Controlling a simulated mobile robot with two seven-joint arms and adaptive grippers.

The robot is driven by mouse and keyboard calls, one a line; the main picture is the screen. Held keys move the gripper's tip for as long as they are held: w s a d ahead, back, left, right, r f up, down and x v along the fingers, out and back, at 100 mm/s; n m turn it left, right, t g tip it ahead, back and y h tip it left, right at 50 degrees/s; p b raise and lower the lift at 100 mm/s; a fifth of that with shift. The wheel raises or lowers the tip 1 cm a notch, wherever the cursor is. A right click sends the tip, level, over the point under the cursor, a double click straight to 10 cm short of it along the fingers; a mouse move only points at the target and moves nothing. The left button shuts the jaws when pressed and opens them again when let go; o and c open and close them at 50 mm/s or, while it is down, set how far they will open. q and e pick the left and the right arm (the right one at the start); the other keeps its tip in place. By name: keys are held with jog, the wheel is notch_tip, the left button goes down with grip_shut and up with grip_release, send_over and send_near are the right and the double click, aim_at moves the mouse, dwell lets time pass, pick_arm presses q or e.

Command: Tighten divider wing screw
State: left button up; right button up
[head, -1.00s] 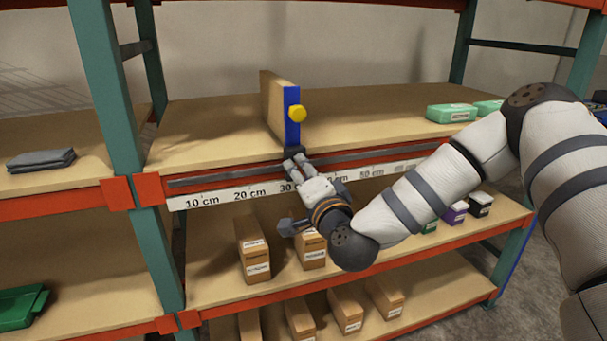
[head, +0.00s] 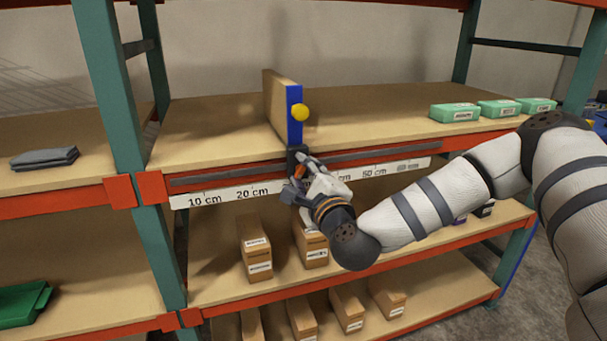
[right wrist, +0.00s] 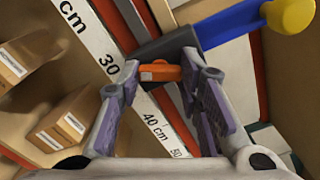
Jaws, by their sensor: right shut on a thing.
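The divider (head: 279,98) is an upright wooden panel with a blue front edge (head: 294,118) and a round yellow knob (head: 300,112). It stands on the upper shelf, its dark clamp (head: 296,155) on the front rail. The orange wing screw (right wrist: 160,72) sits on the clamp; a bit of it shows in the head view (head: 300,173). My right gripper (right wrist: 161,76) has its fingers on either side of the wing screw and is shut on it. In the head view the right gripper (head: 303,172) partly hides the screw. My left gripper is not in view.
A printed centimetre scale (head: 222,195) runs along the orange shelf beam; the clamp is near its 30 cm mark. Green boxes (head: 455,112) stand at the upper shelf's right. Brown cartons (head: 257,255) stand on the shelf below. The upper shelf beside the divider is clear.

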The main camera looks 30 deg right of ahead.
jog(key=shift+f+m, duration=0.15)
jog(key=shift+m, duration=0.65)
jog(key=o, duration=1.2)
jog(key=shift+s+m, duration=0.15)
jog(key=shift+m, duration=0.15)
jog(key=shift+c, duration=0.2)
jog(key=v, duration=0.7)
jog(key=shift+s, duration=0.25)
jog(key=shift+a, duration=0.1)
